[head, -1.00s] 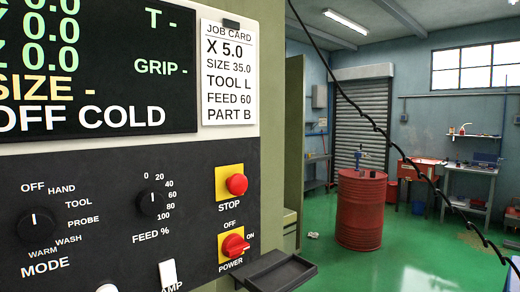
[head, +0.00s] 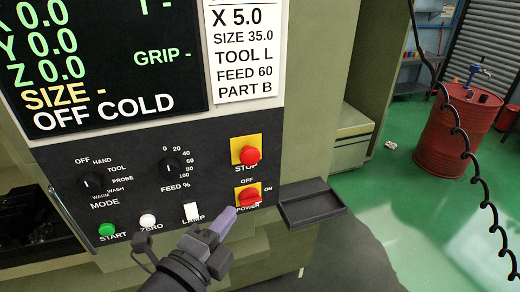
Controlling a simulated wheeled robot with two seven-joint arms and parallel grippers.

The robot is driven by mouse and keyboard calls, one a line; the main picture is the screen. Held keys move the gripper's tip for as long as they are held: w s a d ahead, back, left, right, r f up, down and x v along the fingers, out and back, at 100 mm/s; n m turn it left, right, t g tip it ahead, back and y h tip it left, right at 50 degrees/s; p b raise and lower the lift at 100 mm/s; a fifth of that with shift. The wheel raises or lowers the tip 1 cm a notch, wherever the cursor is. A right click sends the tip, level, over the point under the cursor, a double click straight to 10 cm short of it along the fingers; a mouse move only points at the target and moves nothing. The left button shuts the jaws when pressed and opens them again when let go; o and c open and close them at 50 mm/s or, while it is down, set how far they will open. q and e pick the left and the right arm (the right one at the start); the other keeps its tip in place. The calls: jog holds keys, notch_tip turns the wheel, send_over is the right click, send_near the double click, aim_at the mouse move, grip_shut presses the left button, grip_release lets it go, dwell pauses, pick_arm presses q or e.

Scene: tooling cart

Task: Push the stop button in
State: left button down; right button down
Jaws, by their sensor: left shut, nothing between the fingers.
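The stop button (head: 249,156) is a red round knob on a yellow plate, at the right of the black control panel, with the word STOP below it. It stands out from its plate. My left gripper (head: 229,214) comes in from the bottom, shut and empty, with its purple-grey fingertips pointing up and right. The tips are below the stop button and apart from it in the picture, close to the red power switch (head: 249,196). I cannot tell whether they touch the panel. My right gripper is not in view.
The panel also carries the mode dial (head: 92,183), feed dial (head: 169,170), green start button (head: 106,229), white zero button (head: 148,221) and lamp switch (head: 191,211). A dark tray (head: 312,204) juts out at the right. A coiled black cable (head: 462,135) hangs at the far right.

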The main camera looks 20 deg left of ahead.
pick_arm(q)
jog(key=shift+s+a, duration=0.1)
jog(key=shift+a, duration=0.1)
jog(key=p, duration=0.1)
send_near(256, 158)
jog(key=w+d, duration=0.3)
jog(key=shift+w+a+f+p, duration=0.1)
jog(key=shift+w+a+p, duration=0.25)
jog(key=shift+w, duration=0.5)
jog(key=shift+w+a+p, duration=0.15)
jog(key=shift+w+a, duration=0.35)
jog(key=shift+w, duration=0.3)
